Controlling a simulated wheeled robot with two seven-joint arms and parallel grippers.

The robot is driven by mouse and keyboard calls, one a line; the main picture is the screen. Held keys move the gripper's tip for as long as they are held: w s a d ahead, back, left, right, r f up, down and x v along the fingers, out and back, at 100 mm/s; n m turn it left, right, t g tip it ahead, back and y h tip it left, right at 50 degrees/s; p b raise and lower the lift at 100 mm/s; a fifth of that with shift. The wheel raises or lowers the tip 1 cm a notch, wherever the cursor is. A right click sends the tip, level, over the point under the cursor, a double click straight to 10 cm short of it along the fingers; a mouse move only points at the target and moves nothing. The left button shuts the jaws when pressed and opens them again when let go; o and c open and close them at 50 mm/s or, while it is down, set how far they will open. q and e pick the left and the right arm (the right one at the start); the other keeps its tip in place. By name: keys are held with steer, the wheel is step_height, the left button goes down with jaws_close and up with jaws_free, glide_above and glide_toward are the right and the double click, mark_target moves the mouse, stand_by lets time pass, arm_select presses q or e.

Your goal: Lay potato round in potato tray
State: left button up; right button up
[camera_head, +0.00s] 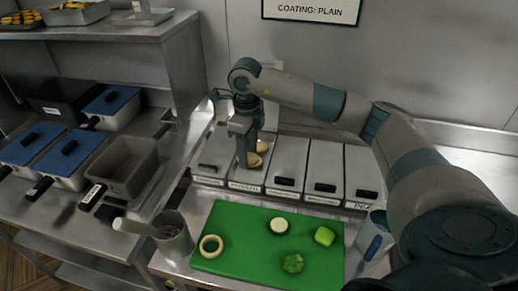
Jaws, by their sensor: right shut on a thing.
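My right gripper (243,158) points down over the open second bin from the left in the row, the potato tray (248,180), whose front label is too small to read surely. The gripper is shut on a pale potato round (255,160), which shows at the right of its fingers, at the bin's opening. Another pale round (263,146) lies just behind it in the bin. The fingers hide part of the held round, and I cannot tell whether it touches the bin's floor. My left gripper is out of view.
Lidded bins (287,163) stand either side. In front, a green board (240,236) bears a pale ring (211,246), a pale round slice (279,226) and two green pieces (324,236). Blue-lidded fryer pans (65,160) are at the left.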

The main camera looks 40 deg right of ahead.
stand_by(0.4)
steer(key=b, duration=0.4)
glide_above(248, 181)
steer(key=shift+d+f, duration=0.15)
steer(key=shift+f, duration=3)
steer(key=shift+f+b, duration=0.45)
steer(key=shift+f, duration=0.45)
steer(key=o, duration=0.9)
steer(key=shift+c, duration=0.2)
steer(key=shift+d+f, duration=0.1)
